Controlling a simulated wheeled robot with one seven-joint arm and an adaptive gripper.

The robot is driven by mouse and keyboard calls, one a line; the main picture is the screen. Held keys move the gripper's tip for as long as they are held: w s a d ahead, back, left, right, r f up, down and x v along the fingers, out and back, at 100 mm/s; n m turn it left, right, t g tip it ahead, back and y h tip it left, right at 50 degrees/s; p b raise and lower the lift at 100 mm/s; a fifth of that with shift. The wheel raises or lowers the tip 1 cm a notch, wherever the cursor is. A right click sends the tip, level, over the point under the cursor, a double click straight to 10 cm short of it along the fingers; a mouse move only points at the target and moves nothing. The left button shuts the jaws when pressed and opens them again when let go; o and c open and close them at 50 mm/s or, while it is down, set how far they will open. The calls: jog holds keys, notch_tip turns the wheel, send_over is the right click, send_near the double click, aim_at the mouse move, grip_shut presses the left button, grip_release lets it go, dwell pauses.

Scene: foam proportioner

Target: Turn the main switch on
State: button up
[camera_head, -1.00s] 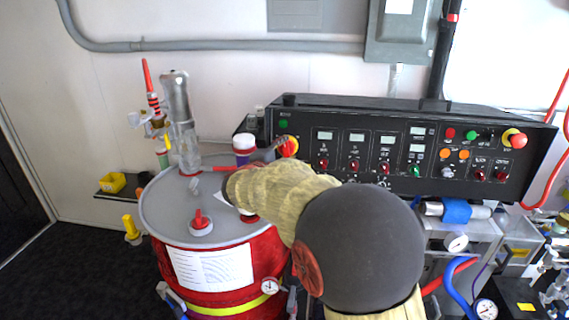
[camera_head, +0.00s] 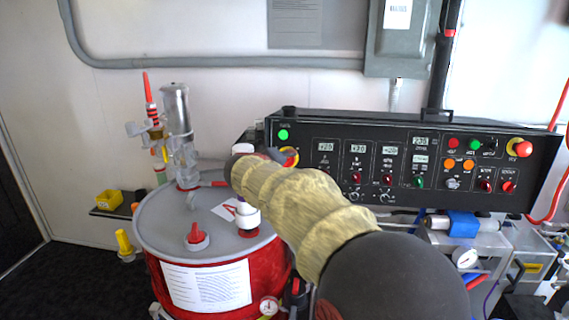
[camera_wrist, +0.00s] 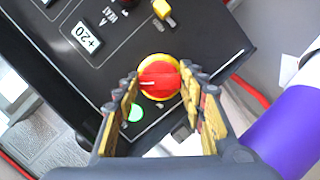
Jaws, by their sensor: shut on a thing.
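The main switch is a red knob on a yellow round base, at the left end of the black control panel. It shows in the wrist view (camera_wrist: 158,79) with its white mark pointing left. In the head view my arm hides most of the switch (camera_head: 290,157), leaving a bit of red and yellow. My gripper (camera_wrist: 161,84) has its two fingers on either side of the red knob and is shut on it. A green lamp glows close to the switch, in the wrist view (camera_wrist: 136,113) and the head view (camera_head: 283,134). The panel displays (camera_head: 357,148) show lit digits.
The black control panel (camera_head: 330,125) carries several other knobs and buttons, including a red and yellow button (camera_head: 519,147) at its right end. A red drum (camera_head: 205,278) with a grey lid stands left of my arm. A purple-banded bottle (camera_wrist: 285,140) is close right of my fingers.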

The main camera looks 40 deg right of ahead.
jog(key=shift+f+m, duration=0.1)
jog(key=shift+m, duration=0.4)
jog(key=o, duration=1.2)
jog(key=shift+c, duration=0.2)
jog(key=v, duration=1.2)
